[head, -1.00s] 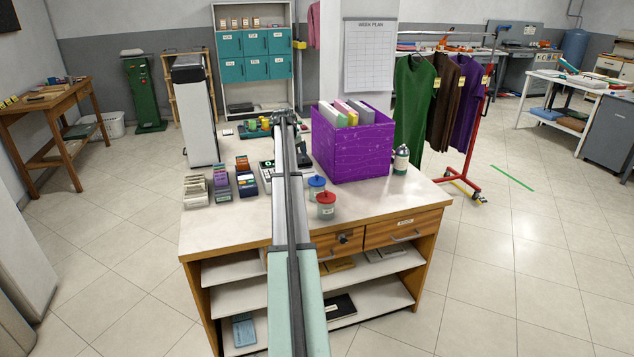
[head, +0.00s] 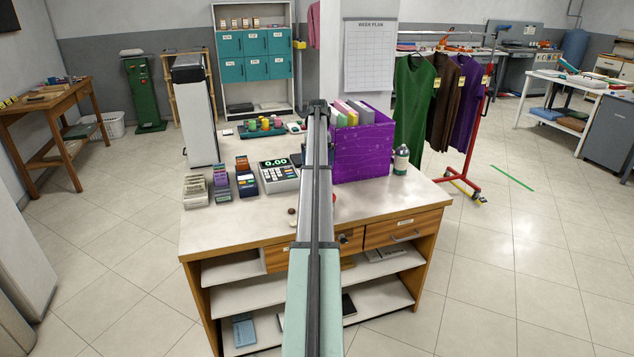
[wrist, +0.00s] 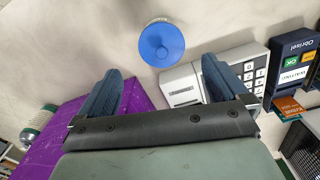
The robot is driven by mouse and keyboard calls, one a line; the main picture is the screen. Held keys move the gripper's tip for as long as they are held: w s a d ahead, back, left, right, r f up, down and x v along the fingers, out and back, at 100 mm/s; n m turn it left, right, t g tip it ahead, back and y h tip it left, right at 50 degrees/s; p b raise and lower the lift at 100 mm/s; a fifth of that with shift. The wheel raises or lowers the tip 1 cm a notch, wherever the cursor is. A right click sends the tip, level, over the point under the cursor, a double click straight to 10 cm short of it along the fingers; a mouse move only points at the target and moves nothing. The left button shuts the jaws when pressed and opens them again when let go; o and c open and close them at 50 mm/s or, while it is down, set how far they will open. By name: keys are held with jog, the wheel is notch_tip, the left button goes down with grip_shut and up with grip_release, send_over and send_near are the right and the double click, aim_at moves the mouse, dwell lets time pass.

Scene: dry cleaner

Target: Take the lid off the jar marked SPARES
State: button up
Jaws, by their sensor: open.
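A jar with a round blue lid (wrist: 162,43) shows from above in the wrist view, just beyond the gap between my fingertips. No label on it can be read, so I cannot tell whether it is marked SPARES. My gripper (wrist: 161,66) is open, with its two dark blue fingers apart and nothing between them. In the head view my arm hides the gripper and the blue-lidded jar. Only a sliver of a red lid (head: 334,198) shows at the arm's right edge; the rest of that jar is hidden.
A cash register (head: 279,176) and card racks stand left of my arm on the counter (head: 235,225). A purple box (head: 362,152) of folders and a bottle (head: 401,160) stand right.

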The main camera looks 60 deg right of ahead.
jog(key=shift+w+f, duration=0.15)
jog(key=shift+f, duration=3.5)
jog(key=shift+c, duration=0.3)
jog(key=c, duration=0.9)
